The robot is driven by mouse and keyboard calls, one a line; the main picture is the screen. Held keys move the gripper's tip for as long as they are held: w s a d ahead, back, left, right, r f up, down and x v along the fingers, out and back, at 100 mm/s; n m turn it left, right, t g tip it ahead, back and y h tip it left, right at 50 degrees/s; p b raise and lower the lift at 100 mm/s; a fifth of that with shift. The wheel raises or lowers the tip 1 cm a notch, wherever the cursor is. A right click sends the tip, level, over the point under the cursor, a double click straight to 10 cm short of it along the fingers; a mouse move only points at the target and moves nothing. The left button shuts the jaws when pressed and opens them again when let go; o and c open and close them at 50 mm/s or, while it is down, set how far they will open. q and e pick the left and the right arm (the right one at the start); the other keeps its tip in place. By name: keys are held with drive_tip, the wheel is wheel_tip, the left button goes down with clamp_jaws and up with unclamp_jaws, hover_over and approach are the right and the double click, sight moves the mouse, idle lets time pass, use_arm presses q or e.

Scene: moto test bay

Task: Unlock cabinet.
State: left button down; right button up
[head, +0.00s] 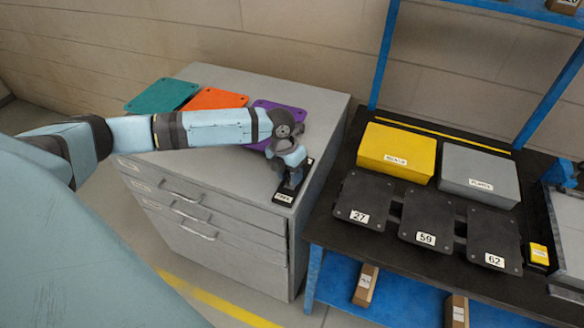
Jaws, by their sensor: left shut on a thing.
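The grey cabinet (240,232) stands at the centre, with several drawers with bar handles on its front; all look shut. A small black block (284,197) with a white label sits at the front right corner of the cabinet top. My left gripper (290,184) points down at this block, its fingers shut on a small dark thing. The fingers and wrist hide most of that thing, and I cannot tell whether it is a key or part of the block. No separate key shows. My right gripper is not in view.
Teal (162,95), orange (217,98) and purple (277,117) plates lie at the cabinet's back edge. To the right, a black-topped blue bench holds a yellow box (397,150), a grey box (479,172) and numbered black plates (427,221). The cabinet's front left top is clear.

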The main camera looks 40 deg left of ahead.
use_arm(q)
drive_tip(key=c, duration=0.8)
unclamp_jaws()
drive_tip(key=shift+s+d, duration=0.1)
drive_tip(key=shift+s, duration=0.1)
drive_tip(key=shift+w+r, duration=0.1)
drive_tip(key=shift+r, duration=0.15)
drive_tip(key=a+r, duration=0.1)
drive_tip(key=r, duration=0.7)
drive_tip(key=a+r+b, duration=0.1)
drive_tip(key=r, duration=0.4)
drive_tip(key=shift+s+a, duration=0.2)
drive_tip(key=shift+a, duration=0.15)
